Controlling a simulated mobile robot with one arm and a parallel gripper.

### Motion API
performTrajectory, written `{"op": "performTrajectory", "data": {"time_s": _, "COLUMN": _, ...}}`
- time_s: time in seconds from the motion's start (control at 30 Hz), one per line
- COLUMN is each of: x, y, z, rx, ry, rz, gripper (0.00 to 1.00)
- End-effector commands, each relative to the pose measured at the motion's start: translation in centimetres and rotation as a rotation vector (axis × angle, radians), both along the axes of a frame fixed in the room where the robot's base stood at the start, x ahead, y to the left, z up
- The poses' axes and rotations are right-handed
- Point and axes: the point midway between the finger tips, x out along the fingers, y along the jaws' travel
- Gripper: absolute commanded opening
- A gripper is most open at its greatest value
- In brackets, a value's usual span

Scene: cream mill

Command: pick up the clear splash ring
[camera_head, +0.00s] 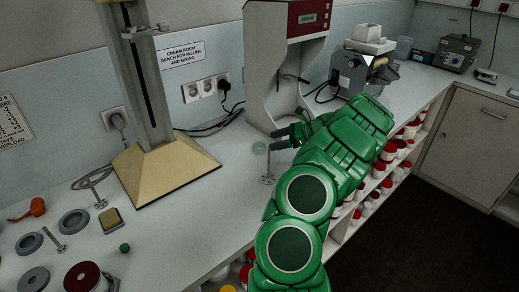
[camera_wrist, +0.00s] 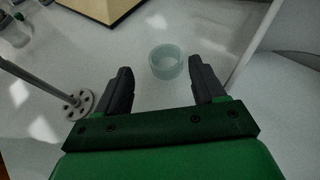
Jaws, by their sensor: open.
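The clear splash ring (camera_wrist: 166,61) lies on the bench, a short pale translucent ring, in the wrist view just beyond and between my fingertips. It also shows small and faint in the head view (camera_head: 259,147), left of my fingers. My gripper (camera_wrist: 157,75) is open and empty, its two dark fingers on either side of the line to the ring. In the head view my gripper (camera_head: 279,140) is low over the bench in front of the tall grey machine. The wrist view shows no clear contact between fingers and ring.
A metal rod with a perforated disc (camera_wrist: 79,103) stands close to my left finger. A tall grey machine (camera_head: 262,70) rises behind my gripper. A stand with a tan base (camera_head: 165,168) is to the left.

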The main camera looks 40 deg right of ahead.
Motion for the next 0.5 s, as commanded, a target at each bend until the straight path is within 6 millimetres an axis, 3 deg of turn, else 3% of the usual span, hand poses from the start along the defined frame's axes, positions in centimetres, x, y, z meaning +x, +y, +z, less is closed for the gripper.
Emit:
{"op": "performTrajectory", "data": {"time_s": 0.17, "x": -0.8, "y": -1.8, "z": -1.0, "rx": 0.018, "ry": 0.011, "rz": -0.045, "gripper": 0.69}}
{"op": "performTrajectory", "data": {"time_s": 0.5, "x": 1.0, "y": -0.1, "z": -2.0, "rx": 0.023, "ry": 0.012, "rz": -0.043, "gripper": 0.69}}
